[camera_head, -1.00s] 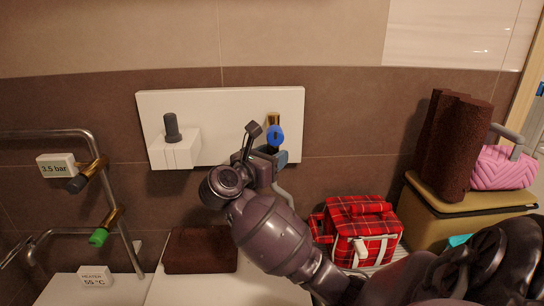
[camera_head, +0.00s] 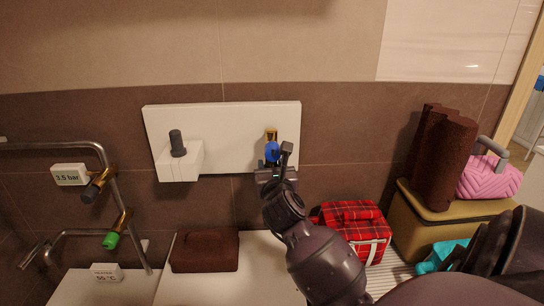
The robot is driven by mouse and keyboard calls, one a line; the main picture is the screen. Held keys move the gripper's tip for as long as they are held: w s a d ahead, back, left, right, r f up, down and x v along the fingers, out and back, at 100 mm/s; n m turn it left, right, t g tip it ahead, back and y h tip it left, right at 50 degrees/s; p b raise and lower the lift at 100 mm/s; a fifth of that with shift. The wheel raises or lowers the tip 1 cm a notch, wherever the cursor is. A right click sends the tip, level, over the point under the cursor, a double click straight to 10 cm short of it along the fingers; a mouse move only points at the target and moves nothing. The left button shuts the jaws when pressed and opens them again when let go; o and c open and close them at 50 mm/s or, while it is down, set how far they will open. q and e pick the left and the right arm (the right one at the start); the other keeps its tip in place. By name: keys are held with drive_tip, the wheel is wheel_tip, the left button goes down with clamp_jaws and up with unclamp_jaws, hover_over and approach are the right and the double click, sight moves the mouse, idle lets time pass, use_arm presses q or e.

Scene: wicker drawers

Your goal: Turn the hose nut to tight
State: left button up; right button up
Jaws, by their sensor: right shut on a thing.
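The blue hose nut (camera_head: 271,153) sits below a brass fitting (camera_head: 271,134) on the white wall panel (camera_head: 222,116). My right gripper (camera_head: 274,162) reaches up to it from below and is shut on the nut. The fingers and wrist hide part of the nut and whatever hangs under it, so I cannot tell how far it is turned. My left gripper is not in view.
A white block with a dark grey knob (camera_head: 177,140) is left on the panel. Pipes with valves and a 3.5 bar sign (camera_head: 69,174) stand at left. A brown folded towel (camera_head: 205,251), a red plaid bag (camera_head: 352,218) and an olive box (camera_head: 414,226) are lower down.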

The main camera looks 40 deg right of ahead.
drive_tip(key=shift+n+t+y+p, duration=0.85)
drive_tip(key=shift+n+y, duration=0.15)
drive_tip(key=shift+y, duration=0.4)
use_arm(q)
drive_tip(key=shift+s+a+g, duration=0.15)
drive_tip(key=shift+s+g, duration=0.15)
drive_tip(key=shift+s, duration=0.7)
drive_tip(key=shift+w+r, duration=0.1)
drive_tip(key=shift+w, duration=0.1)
use_arm(e)
drive_tip(key=o, duration=0.9)
drive_tip(key=shift+s, duration=0.15)
use_arm(q)
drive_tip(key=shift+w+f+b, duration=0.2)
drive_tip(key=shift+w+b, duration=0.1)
drive_tip(key=shift+b, duration=0.35)
use_arm(e)
drive_tip(key=v, duration=1)
drive_tip(key=shift+s+a, duration=0.1)
drive_tip(key=shift+s, duration=0.2)
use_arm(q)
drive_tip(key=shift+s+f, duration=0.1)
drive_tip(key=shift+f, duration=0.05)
